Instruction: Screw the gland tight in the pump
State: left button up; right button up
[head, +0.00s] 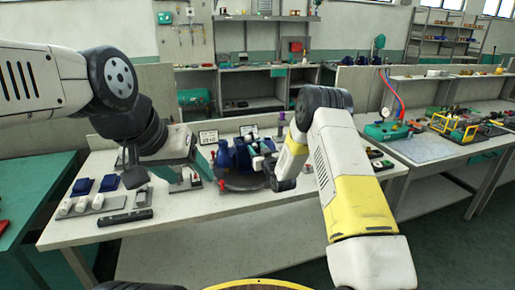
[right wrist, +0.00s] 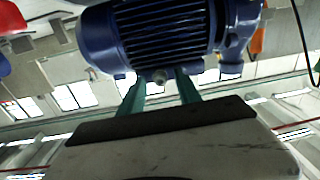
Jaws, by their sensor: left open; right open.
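The blue pump (head: 228,162) with its finned motor stands on a dark round base (head: 243,184) in the middle of the bench. My left gripper (head: 204,165) is open and empty, just left of the pump. My right gripper (head: 260,148) is open at the pump's right side, partly hidden by my own arm. In the right wrist view, the finned blue motor (right wrist: 160,35) fills the top, and my right gripper's two teal fingers (right wrist: 160,88) stand apart below it. A small grey round part (right wrist: 160,77) shows between their tips. I cannot tell whether it is the gland.
A grey rack (head: 100,206) with white cylindrical parts, blue blocks (head: 109,183) and a dark bar (head: 125,217) lie on the left of the bench (head: 225,207). Small signs stand behind the pump. Another bench (head: 430,147) with equipment stands at right.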

jog(key=n, duration=0.3)
jog(key=n, duration=0.3)
jog(key=shift+n, duration=0.3)
dwell(0.4)
grip_shut()
jog(key=m, duration=0.2)
jog(key=shift+d+m, duration=0.1)
jog(key=shift+m, duration=0.7)
